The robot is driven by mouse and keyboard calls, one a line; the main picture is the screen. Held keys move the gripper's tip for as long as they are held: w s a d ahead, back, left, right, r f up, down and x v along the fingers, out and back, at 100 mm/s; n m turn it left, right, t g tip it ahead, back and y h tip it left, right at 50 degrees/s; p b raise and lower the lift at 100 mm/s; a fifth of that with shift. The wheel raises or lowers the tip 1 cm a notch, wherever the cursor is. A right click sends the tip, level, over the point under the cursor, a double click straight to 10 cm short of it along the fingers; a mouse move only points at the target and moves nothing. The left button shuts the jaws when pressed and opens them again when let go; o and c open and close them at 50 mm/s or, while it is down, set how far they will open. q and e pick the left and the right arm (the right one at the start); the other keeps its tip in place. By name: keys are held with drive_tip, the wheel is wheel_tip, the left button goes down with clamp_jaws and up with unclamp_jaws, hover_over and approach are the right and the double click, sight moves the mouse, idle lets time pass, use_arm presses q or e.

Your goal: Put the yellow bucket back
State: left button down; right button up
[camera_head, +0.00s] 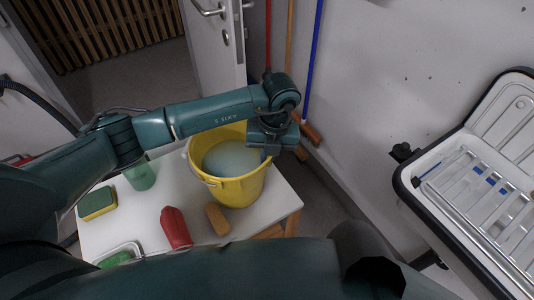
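The yellow bucket (240,190) stands upright on a small white table (150,207), near its right end. Pale blue-grey contents show inside it. My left arm reaches across above the bucket, and my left gripper (266,150) is at the bucket's far right rim, pointing down. Its fingers are small and partly hidden, so I cannot tell whether they are closed on the rim. My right gripper is not in view.
On the table are a yellow-green sponge (97,203), a green container (140,176), a red object (175,228) and a tan block (217,219). Brooms (310,131) lean on the wall.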

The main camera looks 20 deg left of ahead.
use_arm(q)
drive_tip(key=c, duration=2)
unclamp_jaws()
drive_tip(key=o, duration=0.4)
drive_tip(key=shift+c, duration=0.2)
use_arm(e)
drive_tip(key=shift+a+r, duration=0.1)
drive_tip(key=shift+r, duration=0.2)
use_arm(q)
drive_tip(key=shift+r, duration=0.6)
wheel_tip(320, 180, up, 11)
drive_tip(key=d+b, duration=0.1)
drive_tip(key=shift+w+d, duration=0.2)
drive_tip(key=shift+d, duration=0.05)
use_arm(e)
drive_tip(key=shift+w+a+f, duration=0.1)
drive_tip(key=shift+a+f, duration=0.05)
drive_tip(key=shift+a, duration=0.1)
use_arm(q)
drive_tip(key=shift+f, duration=0.1)
